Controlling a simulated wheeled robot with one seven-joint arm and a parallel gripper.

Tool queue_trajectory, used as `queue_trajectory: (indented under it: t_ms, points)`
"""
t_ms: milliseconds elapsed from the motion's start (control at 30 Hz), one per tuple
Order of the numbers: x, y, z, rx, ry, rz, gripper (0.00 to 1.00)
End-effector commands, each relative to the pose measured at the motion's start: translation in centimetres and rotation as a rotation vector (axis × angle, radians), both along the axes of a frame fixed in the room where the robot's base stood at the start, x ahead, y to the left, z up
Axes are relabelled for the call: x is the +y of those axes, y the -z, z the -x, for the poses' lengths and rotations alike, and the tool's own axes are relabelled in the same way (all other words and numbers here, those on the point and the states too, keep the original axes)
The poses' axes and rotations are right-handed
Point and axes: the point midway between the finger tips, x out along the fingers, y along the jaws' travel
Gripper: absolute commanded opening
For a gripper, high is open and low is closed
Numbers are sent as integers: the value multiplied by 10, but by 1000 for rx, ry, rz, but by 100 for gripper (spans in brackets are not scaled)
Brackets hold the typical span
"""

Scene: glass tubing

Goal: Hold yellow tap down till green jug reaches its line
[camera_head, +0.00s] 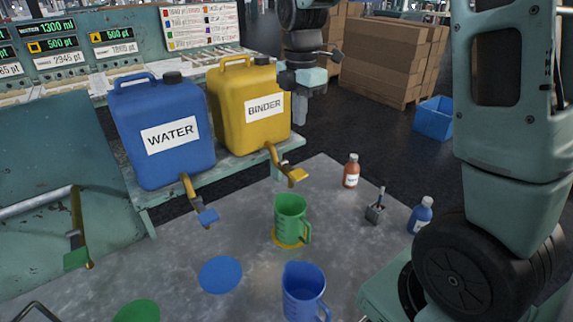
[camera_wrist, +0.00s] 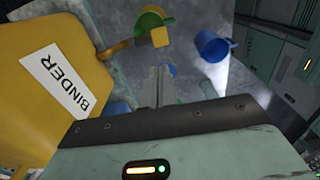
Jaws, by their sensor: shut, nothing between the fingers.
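The yellow tap (camera_head: 292,175) sticks out from the yellow BINDER canister (camera_head: 243,125) on the shelf. The green jug (camera_head: 291,215) stands upright below it on a yellow disc (camera_head: 284,243). In the wrist view the yellow tap lever (camera_wrist: 159,37) lies over the green jug (camera_wrist: 150,24). My gripper (camera_head: 300,108) hangs beside the right side of the canister, above and apart from the tap. Its fingers also show in the wrist view (camera_wrist: 158,85), shut and empty. The jug's line and the level inside it cannot be made out.
A blue WATER canister (camera_head: 163,138) with a blue tap (camera_head: 207,216) stands left of the BINDER canister. A blue jug (camera_head: 302,292) stands in front of the green one, near an empty blue disc (camera_head: 220,274). Bottles (camera_head: 351,171) and a brush pot (camera_head: 375,211) stand to the right.

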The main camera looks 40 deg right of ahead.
Motion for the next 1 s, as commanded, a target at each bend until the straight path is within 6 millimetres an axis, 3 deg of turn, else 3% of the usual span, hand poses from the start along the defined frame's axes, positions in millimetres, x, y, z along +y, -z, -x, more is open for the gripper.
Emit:
queue_trajectory:
  t_ms: [367,533,1000]
  points:
    - [-3,0,-1,1,-10,2,0]
    - [-3,10,0,4,-10,1,0]
    - [-3,100,1,7,-10,2,0]
